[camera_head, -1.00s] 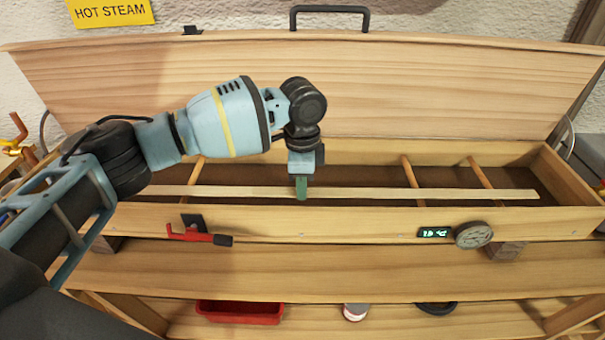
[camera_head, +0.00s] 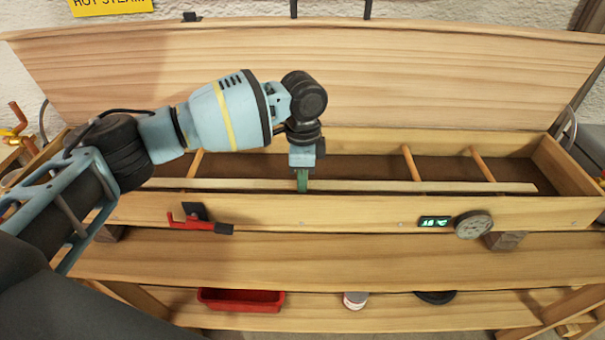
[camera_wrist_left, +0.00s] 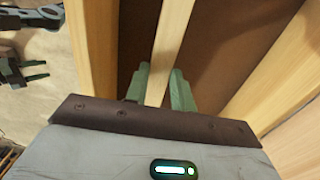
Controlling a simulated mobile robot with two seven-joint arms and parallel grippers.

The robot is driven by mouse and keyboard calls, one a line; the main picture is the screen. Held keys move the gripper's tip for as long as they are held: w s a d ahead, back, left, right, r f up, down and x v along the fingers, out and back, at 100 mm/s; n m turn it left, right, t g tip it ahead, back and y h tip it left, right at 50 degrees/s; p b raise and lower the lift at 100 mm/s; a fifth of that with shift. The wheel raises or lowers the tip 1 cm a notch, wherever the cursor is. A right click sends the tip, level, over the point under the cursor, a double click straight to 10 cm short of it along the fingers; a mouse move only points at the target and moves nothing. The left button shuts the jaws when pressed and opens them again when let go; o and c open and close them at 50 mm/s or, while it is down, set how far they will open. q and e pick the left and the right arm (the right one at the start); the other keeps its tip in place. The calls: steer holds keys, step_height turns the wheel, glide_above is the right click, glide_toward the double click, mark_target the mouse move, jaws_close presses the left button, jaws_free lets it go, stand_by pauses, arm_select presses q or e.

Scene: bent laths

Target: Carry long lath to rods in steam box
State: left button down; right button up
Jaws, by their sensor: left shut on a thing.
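The long lath (camera_head: 380,186) is a thin pale strip running left to right inside the opening of the wooden steam box (camera_head: 340,212), close to its front wall. My left gripper (camera_head: 302,186) is shut on it near its middle; the lath also shows between the green fingers in the left wrist view (camera_wrist_left: 172,40). Wooden rods cross the box from back to front: a left rod (camera_head: 195,162), a middle rod (camera_head: 410,163) and a right rod (camera_head: 481,163). I cannot tell whether the lath touches them. My right gripper (camera_wrist_left: 36,71) shows small at the left wrist view's edge, fingers apart.
The box lid (camera_head: 400,80) stands open behind. A red tray (camera_head: 240,299) and a small tin (camera_head: 355,300) stand on the shelf below.

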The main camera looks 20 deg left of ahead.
arm_select(q)
steer(key=shift+f, duration=0.1)
steer(key=c, duration=0.9)
jaws_free()
arm_select(e)
steer(key=shift+a, duration=0.15)
steer(key=shift+w+r, duration=0.1)
steer(key=shift+r, duration=0.05)
arm_select(q)
steer(key=shift+r+p, duration=0.45)
steer(key=shift+r, duration=0.65)
steer(key=shift+r+p, duration=0.6)
steer(key=shift+r, duration=1.3)
arm_select(e)
steer(key=shift+t, duration=0.5)
steer(key=w+r, duration=0.3)
steer(key=shift+r, duration=0.25)
steer(key=shift+s, duration=0.1)
